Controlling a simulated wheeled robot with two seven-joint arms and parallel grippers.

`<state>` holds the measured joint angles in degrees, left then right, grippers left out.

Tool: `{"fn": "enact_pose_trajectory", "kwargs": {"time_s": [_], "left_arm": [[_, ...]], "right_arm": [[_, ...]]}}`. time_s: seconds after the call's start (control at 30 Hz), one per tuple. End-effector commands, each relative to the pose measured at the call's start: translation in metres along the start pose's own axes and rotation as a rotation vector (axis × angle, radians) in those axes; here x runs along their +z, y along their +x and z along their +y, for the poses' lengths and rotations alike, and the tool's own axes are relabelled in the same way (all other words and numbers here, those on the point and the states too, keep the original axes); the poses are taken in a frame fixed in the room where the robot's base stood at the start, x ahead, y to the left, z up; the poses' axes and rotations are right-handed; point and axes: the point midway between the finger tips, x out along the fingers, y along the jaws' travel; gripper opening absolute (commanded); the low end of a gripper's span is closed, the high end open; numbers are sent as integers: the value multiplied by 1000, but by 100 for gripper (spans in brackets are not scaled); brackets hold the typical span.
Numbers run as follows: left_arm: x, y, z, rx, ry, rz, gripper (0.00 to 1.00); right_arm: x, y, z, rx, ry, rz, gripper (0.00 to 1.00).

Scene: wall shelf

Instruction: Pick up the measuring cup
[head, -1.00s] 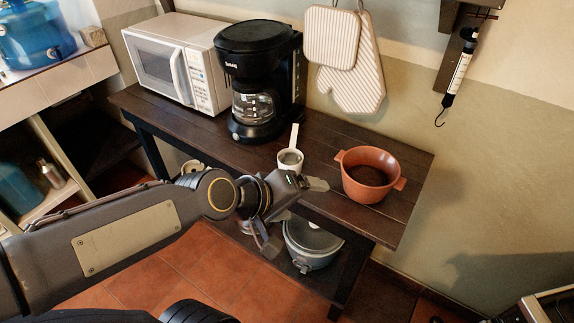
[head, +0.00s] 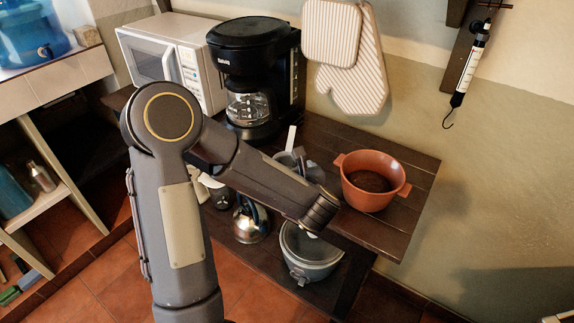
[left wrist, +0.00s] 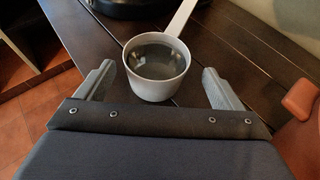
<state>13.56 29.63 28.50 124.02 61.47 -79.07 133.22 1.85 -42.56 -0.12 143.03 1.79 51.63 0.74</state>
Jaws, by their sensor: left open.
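The measuring cup (left wrist: 156,88) is a small white cup with a long straight handle. It stands upright on the dark wooden table top. In the head view its white handle (head: 291,138) shows, while my left arm hides much of the cup. My left gripper (left wrist: 158,70) is open in the left wrist view, one finger on each side of the cup, with gaps between fingers and cup. The handle points away from the gripper. In the head view the left gripper (head: 300,160) is small and partly hidden by its own arm. My right gripper is not in view.
An orange pot (head: 370,188) stands right of the cup. A black coffee maker (head: 255,75) and a white microwave (head: 160,50) stand behind and left. A grey pot (head: 310,255) and a metal kettle (head: 250,222) are on the lower shelf.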

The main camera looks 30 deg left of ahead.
Motion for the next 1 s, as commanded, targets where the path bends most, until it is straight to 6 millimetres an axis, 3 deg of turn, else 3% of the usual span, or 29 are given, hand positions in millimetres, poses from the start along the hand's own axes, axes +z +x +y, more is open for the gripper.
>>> {"fn": "enact_pose_trajectory", "kwargs": {"time_s": [0.33, 0.67, 1.0], "left_arm": [[3, 48, 5, 0, 2, 1, 88], [3, 55, 4, -3, 3, -1, 88], [3, 55, 4, -3, 3, -1, 44]], "right_arm": [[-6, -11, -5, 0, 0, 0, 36], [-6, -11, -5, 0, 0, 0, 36], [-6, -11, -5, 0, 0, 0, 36]]}}
